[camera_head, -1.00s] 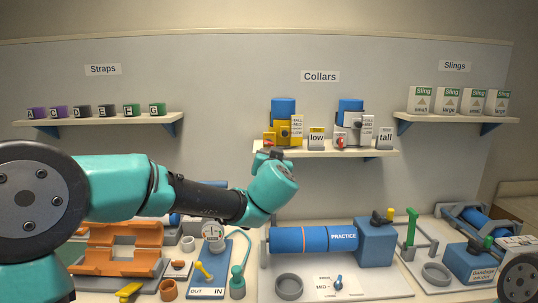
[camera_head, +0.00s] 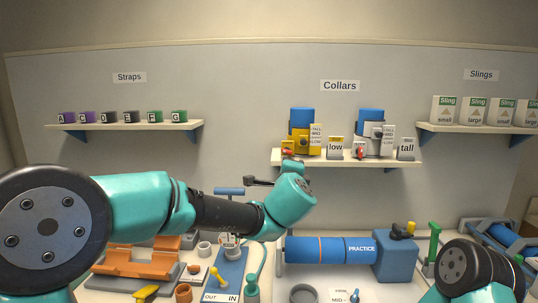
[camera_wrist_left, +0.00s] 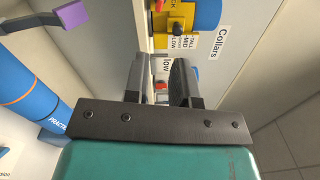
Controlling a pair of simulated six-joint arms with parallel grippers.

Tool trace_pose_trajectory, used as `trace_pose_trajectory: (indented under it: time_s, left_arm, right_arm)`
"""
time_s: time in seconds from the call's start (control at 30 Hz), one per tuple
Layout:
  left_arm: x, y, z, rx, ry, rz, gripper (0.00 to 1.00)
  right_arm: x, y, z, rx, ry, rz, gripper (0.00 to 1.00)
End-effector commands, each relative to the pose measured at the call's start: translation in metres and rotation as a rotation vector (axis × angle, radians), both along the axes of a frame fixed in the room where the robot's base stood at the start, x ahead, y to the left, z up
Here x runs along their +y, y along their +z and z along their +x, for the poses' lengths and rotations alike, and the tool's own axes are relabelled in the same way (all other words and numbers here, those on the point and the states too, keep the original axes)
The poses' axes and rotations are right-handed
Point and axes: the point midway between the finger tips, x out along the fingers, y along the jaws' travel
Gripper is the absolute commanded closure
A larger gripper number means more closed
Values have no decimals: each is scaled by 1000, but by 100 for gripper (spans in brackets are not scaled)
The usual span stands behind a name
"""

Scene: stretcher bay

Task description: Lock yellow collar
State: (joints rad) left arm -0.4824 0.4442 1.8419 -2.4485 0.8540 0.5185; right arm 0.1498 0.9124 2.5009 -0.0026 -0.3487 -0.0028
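The yellow collar (camera_head: 300,139), with a blue top, red lever and dark knob, stands upright on the shelf under the "Collars" sign. Its TALL/MID/LOW label is on its right side. In the left wrist view the yellow collar (camera_wrist_left: 180,14) is at the top edge, partly cut off, beyond the fingertips. My left gripper (camera_wrist_left: 159,60) is open and empty, its two dark fingers apart. In the head view it is just below and left of the collar, not touching it as far as I can see. My right gripper is out of view; only part of that arm shows at lower right.
A white collar (camera_head: 374,140) with a red lever stands right of the yellow one, beside "low" (camera_head: 336,147) and "tall" (camera_head: 406,148) signs on the narrow shelf (camera_head: 350,163). Below lies the blue practice cylinder (camera_head: 315,250). Strap boxes and sling boxes occupy the side shelves.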

Motion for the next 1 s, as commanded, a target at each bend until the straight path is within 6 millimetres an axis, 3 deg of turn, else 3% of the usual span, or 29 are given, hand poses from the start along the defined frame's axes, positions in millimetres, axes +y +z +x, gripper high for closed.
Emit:
trace_pose_trajectory:
  time_s: [0.57,0.77,1.0]
  left_arm:
    - [-6,0,5,1,-7,51,76]
    - [-5,-1,27,1,-6,50,76]
    - [-4,-1,67,0,-6,50,76]
  right_arm:
    - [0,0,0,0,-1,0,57]
    - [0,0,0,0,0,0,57]
    - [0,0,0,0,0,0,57]
